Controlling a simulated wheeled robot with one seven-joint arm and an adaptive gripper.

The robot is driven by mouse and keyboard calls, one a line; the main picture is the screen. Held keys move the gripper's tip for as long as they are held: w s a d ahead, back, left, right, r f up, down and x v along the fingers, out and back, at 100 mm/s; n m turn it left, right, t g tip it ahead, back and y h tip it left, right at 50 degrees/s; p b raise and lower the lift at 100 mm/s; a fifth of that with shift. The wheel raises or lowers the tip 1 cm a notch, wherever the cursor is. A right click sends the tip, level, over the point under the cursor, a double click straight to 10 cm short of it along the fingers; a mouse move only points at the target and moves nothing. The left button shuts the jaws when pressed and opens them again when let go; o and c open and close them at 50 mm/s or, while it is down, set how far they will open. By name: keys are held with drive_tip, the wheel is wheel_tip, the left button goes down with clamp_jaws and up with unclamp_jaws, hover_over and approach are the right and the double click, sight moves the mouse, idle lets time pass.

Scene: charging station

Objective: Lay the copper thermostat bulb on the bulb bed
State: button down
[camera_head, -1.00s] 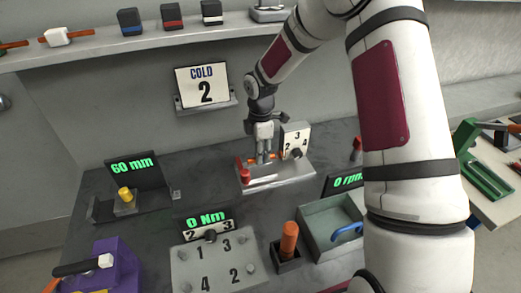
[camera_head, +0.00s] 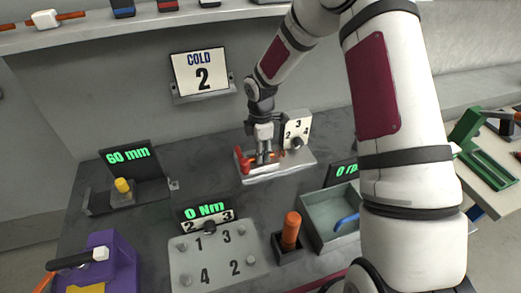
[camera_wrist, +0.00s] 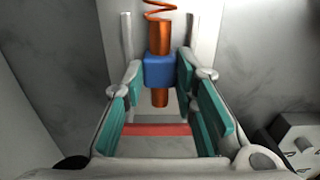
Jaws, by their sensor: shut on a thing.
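My gripper (camera_head: 264,156) is over a grey metal fixture (camera_head: 291,172) at the middle back of the bench. In the wrist view my gripper (camera_wrist: 159,85) is shut on the copper thermostat bulb (camera_wrist: 160,38) at its blue collar (camera_wrist: 159,70). The bulb is a copper cylinder with a coiled copper line at its far end. In the head view the fingers mostly hide the bulb. The bulb bed is hard to make out beneath the gripper. I cannot tell whether the bulb touches the fixture.
A red part (camera_head: 243,162) stands at the fixture's left end. A numbered dial plate (camera_head: 298,126) rises behind it. In front are a numbered plate (camera_head: 220,256), an orange handle (camera_head: 291,229) and a grey tray (camera_head: 323,233). Bare bench lies left of the fixture.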

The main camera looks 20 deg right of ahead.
drive_tip(key=c, duration=1.2)
unclamp_jaws()
drive_tip(key=shift+r, duration=0.1)
wheel_tip(320, 180, up, 12)
drive_tip(key=shift+f, duration=0.1)
